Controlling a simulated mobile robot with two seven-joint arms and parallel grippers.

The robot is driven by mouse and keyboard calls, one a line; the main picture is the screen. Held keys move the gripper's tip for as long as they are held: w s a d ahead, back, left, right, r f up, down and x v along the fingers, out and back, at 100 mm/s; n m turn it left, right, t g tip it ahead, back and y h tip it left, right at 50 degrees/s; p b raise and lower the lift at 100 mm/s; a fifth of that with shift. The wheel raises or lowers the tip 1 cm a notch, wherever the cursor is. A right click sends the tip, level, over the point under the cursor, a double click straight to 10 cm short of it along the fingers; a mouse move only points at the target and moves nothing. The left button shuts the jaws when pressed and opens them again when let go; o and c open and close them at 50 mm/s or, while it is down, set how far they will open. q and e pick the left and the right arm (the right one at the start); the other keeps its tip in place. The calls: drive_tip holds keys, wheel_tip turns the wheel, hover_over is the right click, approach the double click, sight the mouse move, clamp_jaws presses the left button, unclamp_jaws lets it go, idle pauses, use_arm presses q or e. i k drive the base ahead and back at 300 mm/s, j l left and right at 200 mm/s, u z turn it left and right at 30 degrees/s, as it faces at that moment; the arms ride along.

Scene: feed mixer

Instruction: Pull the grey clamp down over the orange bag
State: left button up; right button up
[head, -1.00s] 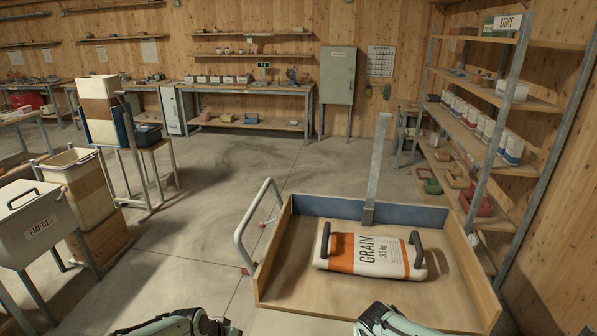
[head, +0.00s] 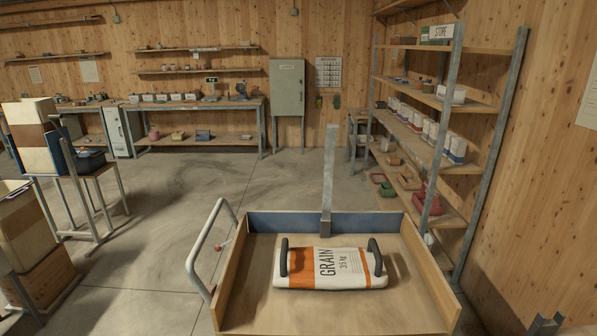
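The orange bag (head: 305,268) is an orange and white sack marked GRAIN 35 kg with two dark upright handles. It lies flat on the bare wooden floor of an open tray (head: 235,275), near its middle. The grey clamp (head: 330,175) is a long flat bar standing nearly upright at the tray's back edge, behind the bag. Its foot (head: 326,224) is a grey block at the blue back wall. The clamp is not touching the bag. Neither of my grippers shows in the head view.
A curved metal push handle (head: 200,245) stands at the tray's left side. A tall shelf unit (head: 449,150) marked STORE stands close on the right. Crates and boxes (head: 30,230) stand at the left. The floor (head: 150,260) left of the tray is open.

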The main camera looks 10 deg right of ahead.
sight(330, 155)
drive_tip(key=i+j+u, duration=0.2)
drive_tip(key=j+u, duration=0.15)
drive_tip(key=i+j+u, duration=1)
drive_tip(key=i+u, duration=0.15)
drive_tip(key=i, duration=0.15)
drive_tip(key=i+z, duration=0.3)
drive_tip(key=z, duration=0.15)
drive_tip(key=i+z, duration=0.3)
drive_tip(key=z, duration=0.15)
drive_tip(key=i+j+z, duration=0.2)
drive_tip(key=z, duration=0.3)
drive_tip(key=i+j+z, duration=0.1)
drive_tip(key=i+z, duration=0.15)
drive_tip(key=z, duration=0.25)
drive_tip(key=i+j+z, duration=0.15)
drive_tip(key=z, duration=0.3)
drive_tip(key=i+j+z, duration=0.25)
drive_tip(key=z, duration=0.25)
drive_tip(key=i+j+z, duration=0.15)
drive_tip(key=z, duration=0.2)
drive_tip(key=i+j+z, duration=0.1)
drive_tip(key=j+z, duration=0.85)
drive_tip(key=i+j+z, duration=0.2)
drive_tip(key=j, duration=0.25)
drive_tip(key=k, duration=0.1)
